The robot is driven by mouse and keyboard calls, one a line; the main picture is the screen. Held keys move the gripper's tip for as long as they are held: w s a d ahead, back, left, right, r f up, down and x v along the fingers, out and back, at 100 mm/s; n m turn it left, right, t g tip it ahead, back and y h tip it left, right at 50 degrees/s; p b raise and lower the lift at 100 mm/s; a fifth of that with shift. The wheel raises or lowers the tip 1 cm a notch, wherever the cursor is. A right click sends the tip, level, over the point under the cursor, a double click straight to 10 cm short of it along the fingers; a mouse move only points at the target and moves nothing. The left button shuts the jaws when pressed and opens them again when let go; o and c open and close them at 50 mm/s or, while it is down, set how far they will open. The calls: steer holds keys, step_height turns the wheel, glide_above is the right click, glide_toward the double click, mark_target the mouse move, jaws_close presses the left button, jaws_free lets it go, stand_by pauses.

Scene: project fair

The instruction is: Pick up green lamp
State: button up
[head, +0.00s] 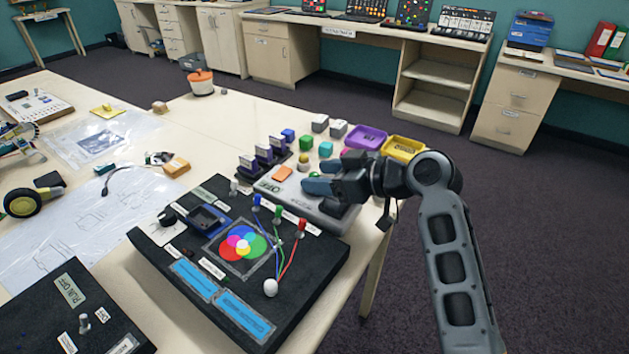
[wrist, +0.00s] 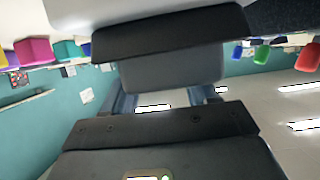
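The green lamp (head: 278,213) is a small capped post on the black colour-mixing board, between the blue lamp (head: 256,200) and the red lamp (head: 301,226). A thin wire runs down from it. In the wrist view, a green cap (wrist: 262,54) shows at the right edge between blue and red ones. My gripper (head: 322,177) is beyond and right of the green lamp, low over the grey switch box, fingers pointing left. Its blue-grey fingers stand apart in both views (wrist: 165,100), with nothing visibly held. A large dark-and-grey shape fills the upper wrist view.
The black board (head: 165,262) carries a colour disc (head: 238,247) and a white ball knob (head: 270,287). The grey switch box (head: 325,205), coloured blocks, a purple tray (head: 365,130) and a yellow tray (head: 402,140) crowd the area around my gripper. The table's right edge is close.

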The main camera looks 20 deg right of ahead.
jaws_close()
stand_by(0.3)
steer(key=shift+r, duration=0.1)
